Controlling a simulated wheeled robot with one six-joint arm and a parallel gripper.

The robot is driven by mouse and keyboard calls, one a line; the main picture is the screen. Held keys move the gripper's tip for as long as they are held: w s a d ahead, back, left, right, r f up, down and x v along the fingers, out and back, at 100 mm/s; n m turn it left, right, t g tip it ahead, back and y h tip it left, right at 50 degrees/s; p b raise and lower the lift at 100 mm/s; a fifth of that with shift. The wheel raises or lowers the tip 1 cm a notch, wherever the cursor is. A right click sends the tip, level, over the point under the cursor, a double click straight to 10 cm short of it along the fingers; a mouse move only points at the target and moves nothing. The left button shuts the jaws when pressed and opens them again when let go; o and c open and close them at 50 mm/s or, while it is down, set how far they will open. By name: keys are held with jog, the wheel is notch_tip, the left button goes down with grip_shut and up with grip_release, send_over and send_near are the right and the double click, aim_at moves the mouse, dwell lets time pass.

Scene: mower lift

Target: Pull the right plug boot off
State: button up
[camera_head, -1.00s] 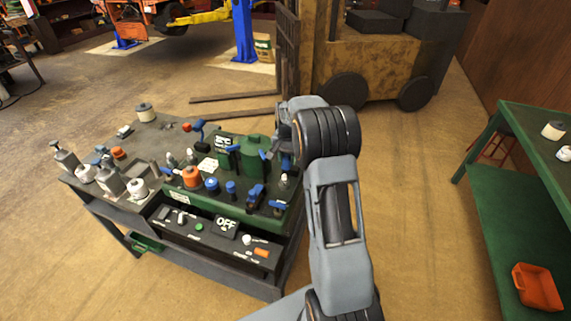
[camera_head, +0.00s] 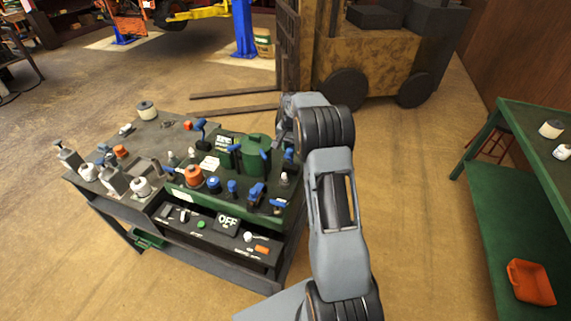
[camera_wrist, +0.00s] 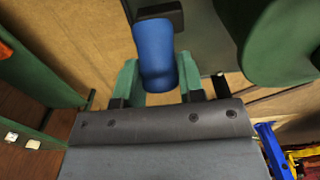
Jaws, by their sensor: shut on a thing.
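The blue plug boot (camera_wrist: 153,58) is between the green fingers of my gripper (camera_wrist: 157,78) in the wrist view, and the jaws are shut on it. Its far end is close to a small black block (camera_wrist: 160,14); I cannot tell whether they touch. A large green cylinder (camera_wrist: 275,40) stands to the right of the boot, apart from it. In the head view this green cylinder (camera_head: 253,155) is on the cart, just left of my wrist. My arm hides most of my gripper there, and the join at the boot's end is not clear.
A green workbench (camera_head: 515,200) with an orange bin (camera_head: 531,283) stands at right. A forklift (camera_head: 370,60) is behind. The floor between cart and workbench is clear.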

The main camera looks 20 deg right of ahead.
jog(key=shift+w+d+f+p, duration=0.15)
jog(key=shift+w+d+p, duration=0.25)
jog(key=shift+w+d, duration=0.3)
jog(key=shift+w+d+f+p, duration=0.15)
jog(key=shift+w+d+p, duration=0.2)
jog(key=shift+w+d, duration=0.35)
jog(key=o, duration=0.7)
jog(key=shift+r, duration=0.1)
notch_tip(320, 180, up, 7)
jog(key=p, duration=0.4)
dwell(0.3)
